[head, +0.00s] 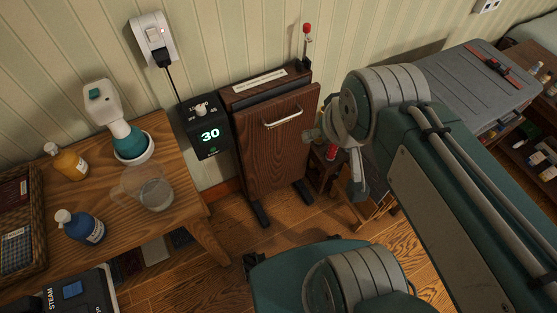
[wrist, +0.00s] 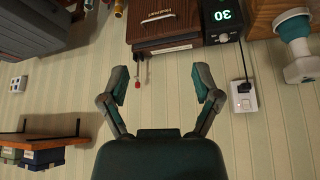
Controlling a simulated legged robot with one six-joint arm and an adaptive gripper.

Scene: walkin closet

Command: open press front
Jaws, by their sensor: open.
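The press is a dark wooden cabinet against the wall. Its front panel (head: 270,155) has a pale bar handle (head: 282,119) near the top edge. A dark strip shows between the panel and the labelled top (head: 258,82); I cannot tell whether the front is slightly ajar. In the wrist view the press (wrist: 178,30) is upside down at the top, with its handle (wrist: 158,17). My gripper (wrist: 162,82) is open and empty, its fingers spread apart against the wall, clear of the handle. In the head view my arm is right of the press and hides part of the gripper.
A control box (head: 207,130) reading 30 adjoins the press, below a plugged wall socket (head: 153,38). A red-tipped lever (head: 306,42) rises behind the press. A wooden table (head: 190,190) with bottles and a jug stands left. Floor (head: 285,222) in front is partly clear.

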